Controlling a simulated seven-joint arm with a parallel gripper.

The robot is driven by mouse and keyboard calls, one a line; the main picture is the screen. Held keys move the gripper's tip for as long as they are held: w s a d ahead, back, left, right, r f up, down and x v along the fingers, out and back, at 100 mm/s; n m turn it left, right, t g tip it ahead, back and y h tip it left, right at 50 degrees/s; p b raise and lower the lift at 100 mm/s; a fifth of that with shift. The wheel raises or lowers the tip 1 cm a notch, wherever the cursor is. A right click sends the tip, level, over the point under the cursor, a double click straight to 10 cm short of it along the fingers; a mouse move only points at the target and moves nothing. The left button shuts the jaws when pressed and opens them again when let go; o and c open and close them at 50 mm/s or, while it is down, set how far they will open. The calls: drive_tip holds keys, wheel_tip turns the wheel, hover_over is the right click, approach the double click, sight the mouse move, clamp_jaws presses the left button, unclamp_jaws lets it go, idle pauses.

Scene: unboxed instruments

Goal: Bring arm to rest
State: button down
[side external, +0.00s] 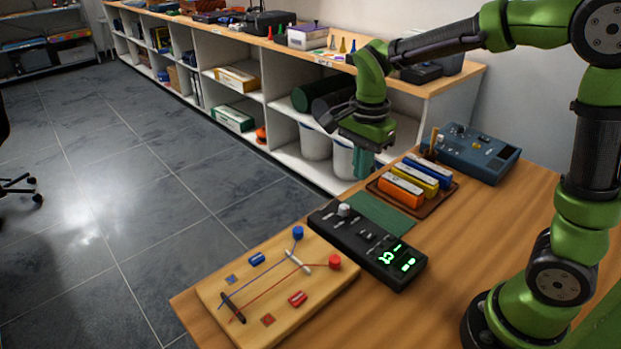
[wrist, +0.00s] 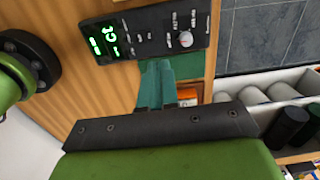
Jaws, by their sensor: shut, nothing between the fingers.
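My green arm reaches over the table from the right in the side view. My gripper (side external: 363,163) hangs in the air above the table's far edge, near the harmonicas and the green mat, touching nothing that I can see. Its teal fingers are together and empty. In the wrist view the gripper fingers (wrist: 157,72) point toward the green mat (wrist: 185,72) and the black device, with no object between them.
A black device with green digits (side external: 375,245) stands beside a wooden board with coloured parts (side external: 262,325). Orange, yellow and blue harmonicas lie on a brown tray (side external: 411,213). A blue instrument box (side external: 478,152) is behind them. Low shelves (side external: 270,60) line the wall.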

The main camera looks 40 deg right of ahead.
drive_tip(key=s+a+r+n+t+y, duration=0.1)
drive_tip(key=s+r+n+t, duration=0.2)
drive_tip(key=s+n, duration=0.3)
drive_tip(key=s+a+r+n+t+y, duration=0.1)
drive_tip(key=s+r+n+t, duration=0.2)
drive_tip(key=s+n, duration=0.3)
drive_tip(key=shift+s+a+r+n+t, duration=0.35)
drive_tip(key=shift+n+t, duration=0.15)
drive_tip(key=shift+n, duration=0.4)
drive_tip(key=c, duration=1.8)
unclamp_jaws()
drive_tip(key=shift+c, duration=0.2)
